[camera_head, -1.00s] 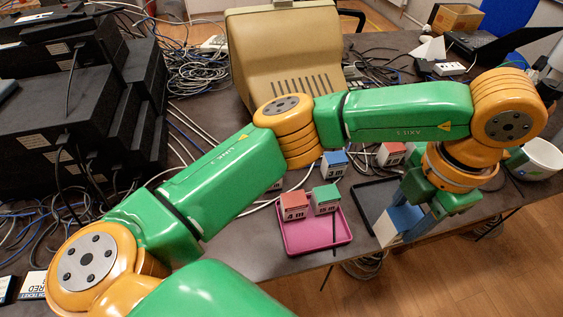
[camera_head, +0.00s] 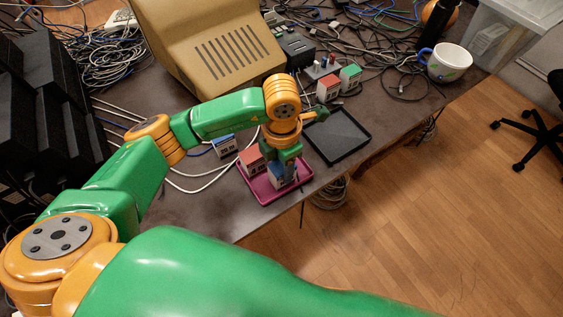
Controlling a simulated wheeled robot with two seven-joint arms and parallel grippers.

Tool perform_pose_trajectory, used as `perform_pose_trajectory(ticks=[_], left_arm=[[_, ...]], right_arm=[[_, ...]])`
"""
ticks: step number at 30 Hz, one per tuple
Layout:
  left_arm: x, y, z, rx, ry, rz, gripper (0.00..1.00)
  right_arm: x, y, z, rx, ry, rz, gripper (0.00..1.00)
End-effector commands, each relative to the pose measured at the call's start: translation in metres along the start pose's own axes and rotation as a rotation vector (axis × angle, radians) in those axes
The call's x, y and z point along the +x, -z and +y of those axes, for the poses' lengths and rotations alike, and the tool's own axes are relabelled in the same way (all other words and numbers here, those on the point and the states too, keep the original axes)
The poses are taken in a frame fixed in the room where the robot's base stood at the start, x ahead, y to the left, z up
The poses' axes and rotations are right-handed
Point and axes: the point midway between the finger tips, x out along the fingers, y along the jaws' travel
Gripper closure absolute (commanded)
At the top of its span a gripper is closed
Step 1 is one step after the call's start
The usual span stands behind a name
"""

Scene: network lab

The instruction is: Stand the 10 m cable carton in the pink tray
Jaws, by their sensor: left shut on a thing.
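The pink tray (camera_head: 266,199) lies near the table's front edge. A red-topped carton (camera_head: 251,161) stands in its left part. My left gripper (camera_head: 285,172) points down over the tray's right part. It is shut on a blue-and-white carton (camera_head: 283,181), which looks roughly upright, within or just above the tray. Its label is too small to read, and I cannot tell whether it touches the tray floor. The green-topped carton seen in the tray earlier is hidden behind the gripper or the held carton. My right gripper is not in view.
An empty black tray (camera_head: 345,152) lies right of the pink one. A blue-topped carton (camera_head: 225,146) stands behind left. Red-topped (camera_head: 328,88) and green-topped (camera_head: 350,77) cartons stand behind the black tray. A beige monitor (camera_head: 205,50), loose cables and a mug (camera_head: 447,63) stand further off.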

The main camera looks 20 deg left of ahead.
Motion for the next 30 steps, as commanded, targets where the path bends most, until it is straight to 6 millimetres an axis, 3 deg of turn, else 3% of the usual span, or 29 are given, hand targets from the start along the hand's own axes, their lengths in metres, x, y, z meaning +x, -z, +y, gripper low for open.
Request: perform_pose_trajectory(ticks=[11, 12, 15, 24, 30], left_arm=[[0.009, -0.001, 0.000, 0.000, -0.001, -0.001, 1.00], [0.009, -0.001, 0.000, 0.000, -0.001, -0.001, 0.48], [0.008, -0.001, 0.000, 0.000, -0.001, -0.001, 0.21], [0.006, -0.001, 0.000, 0.000, -0.001, -0.001, 0.21], [-0.018, -0.002, 0.000, 0.000, -0.003, -0.006, 0.21]], right_arm=[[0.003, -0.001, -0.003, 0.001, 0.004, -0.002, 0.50], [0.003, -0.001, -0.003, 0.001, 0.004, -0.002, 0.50], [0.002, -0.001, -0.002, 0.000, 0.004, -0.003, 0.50], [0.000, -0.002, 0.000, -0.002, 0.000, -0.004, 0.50], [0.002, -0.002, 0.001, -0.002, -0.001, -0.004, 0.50]])
